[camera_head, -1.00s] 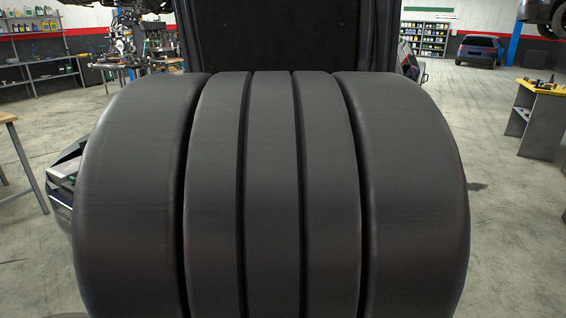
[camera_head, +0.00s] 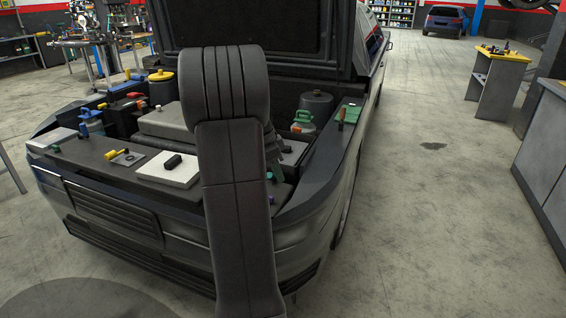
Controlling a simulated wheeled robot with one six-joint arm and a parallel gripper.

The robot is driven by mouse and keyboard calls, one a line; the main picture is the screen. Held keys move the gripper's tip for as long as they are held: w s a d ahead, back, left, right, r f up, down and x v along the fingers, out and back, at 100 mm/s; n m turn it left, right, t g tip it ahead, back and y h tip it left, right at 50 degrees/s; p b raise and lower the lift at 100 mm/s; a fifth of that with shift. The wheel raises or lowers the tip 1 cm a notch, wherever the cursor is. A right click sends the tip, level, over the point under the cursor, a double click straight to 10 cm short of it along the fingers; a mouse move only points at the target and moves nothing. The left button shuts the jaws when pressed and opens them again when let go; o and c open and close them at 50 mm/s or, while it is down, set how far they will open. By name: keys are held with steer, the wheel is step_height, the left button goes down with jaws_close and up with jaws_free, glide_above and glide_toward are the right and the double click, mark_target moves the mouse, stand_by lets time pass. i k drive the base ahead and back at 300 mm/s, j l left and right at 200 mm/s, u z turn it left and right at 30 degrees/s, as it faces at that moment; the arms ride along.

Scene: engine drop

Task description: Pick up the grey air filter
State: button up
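A dark grey cylinder with a small knob on top, which looks like the grey air filter (camera_head: 316,108), stands at the back right of the open engine bay. It is upright, and its lower part is hidden by things in front. My arm rises through the middle of the view and bends over above the bay. A dark jagged part, seemingly of my gripper (camera_head: 273,155), shows just right of the arm, in front of and left of the cylinder. The fingers are not clear, and most of that end is hidden behind my arm.
The car's front edge (camera_head: 115,178) carries a white pad (camera_head: 169,170) and a yellow tool (camera_head: 125,155). A yellow-capped canister (camera_head: 163,88) and a green-topped container (camera_head: 303,121) stand in the bay. The raised hood (camera_head: 260,40) is behind.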

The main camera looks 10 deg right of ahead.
mark_target(295, 151)
steer(key=k+u, duration=0.1)
steer(key=u, duration=1.15)
steer(key=k+l+u, duration=0.1)
steer(key=l+u, duration=0.3)
steer(key=l, duration=3.45)
